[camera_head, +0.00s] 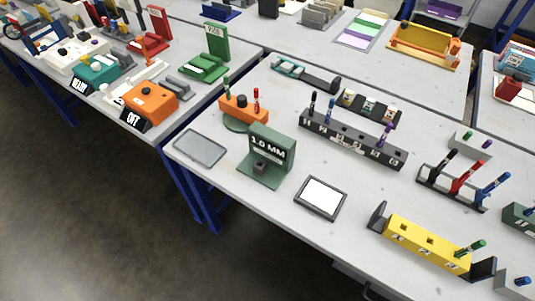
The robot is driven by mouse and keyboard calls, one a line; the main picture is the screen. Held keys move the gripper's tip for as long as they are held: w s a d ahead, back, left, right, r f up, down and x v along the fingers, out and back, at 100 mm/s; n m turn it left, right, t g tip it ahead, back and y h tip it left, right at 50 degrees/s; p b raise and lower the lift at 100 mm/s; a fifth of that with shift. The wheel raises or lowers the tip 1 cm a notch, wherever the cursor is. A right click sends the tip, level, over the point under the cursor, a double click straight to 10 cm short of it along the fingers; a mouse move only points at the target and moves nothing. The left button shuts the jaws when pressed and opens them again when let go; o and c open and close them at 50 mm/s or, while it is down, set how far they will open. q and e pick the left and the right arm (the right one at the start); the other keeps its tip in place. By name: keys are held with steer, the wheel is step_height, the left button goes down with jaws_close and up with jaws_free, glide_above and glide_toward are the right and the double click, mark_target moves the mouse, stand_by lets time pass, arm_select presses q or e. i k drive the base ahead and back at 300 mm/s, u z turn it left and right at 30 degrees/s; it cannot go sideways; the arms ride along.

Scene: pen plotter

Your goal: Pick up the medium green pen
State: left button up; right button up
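Two green pens show in the head view. One green pen (226,87) stands upright in an orange holder (243,108) on a green base, beside a red pen (256,99). The other green pen (470,248) sits tilted at the right end of a yellow block (425,242) near the table's front right. I cannot tell from this view which one is medium. Neither of my grippers is in view.
A green stand marked "1.0 MM" (268,150) stands on the grey table. A dark rack (350,138) holds several pens, and another rack (450,188) holds black, red and blue pens. A framed white panel (320,197) and grey tray (200,148) lie near the front edge.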

mark_target(473, 247)
steer(key=z, duration=3.95)
steer(key=k, duration=1.55)
steer(key=u, duration=1.95)
steer(key=i, duration=0.5)
steer(key=u, duration=0.15)
